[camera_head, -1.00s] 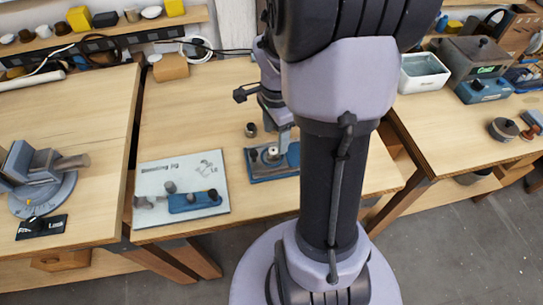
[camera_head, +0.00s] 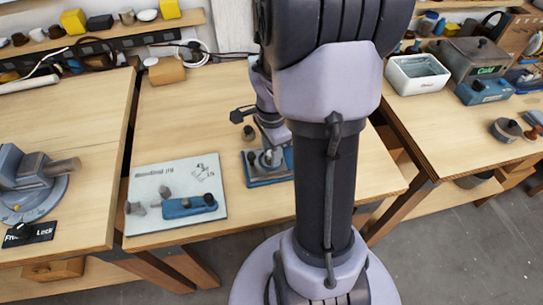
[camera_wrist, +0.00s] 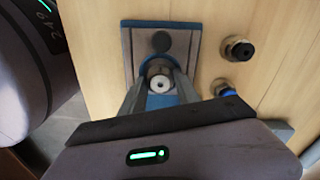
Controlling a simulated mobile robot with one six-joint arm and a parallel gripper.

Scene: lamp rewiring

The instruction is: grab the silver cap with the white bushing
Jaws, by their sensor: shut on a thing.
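The silver cap with the white bushing (camera_wrist: 160,83) sits at the near part of a blue-edged grey fixture (camera_wrist: 182,45) in the wrist view. My gripper (camera_wrist: 160,88) has a finger on each side of the cap and is shut on it. The white bushing with its dark centre hole faces up between the fingers. In the head view my gripper (camera_head: 272,154) is down over the blue fixture (camera_head: 254,172) on the middle bench, and the cap is mostly hidden there. I cannot tell whether the cap is clear of the fixture.
A dark round part (camera_head: 248,132) stands behind the fixture, and a blue-ringed part (camera_wrist: 222,88) is close to my gripper's right. A white board (camera_head: 150,182) with a blue holder (camera_head: 190,206) lies left. A white bin (camera_head: 418,76) stands on the right bench.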

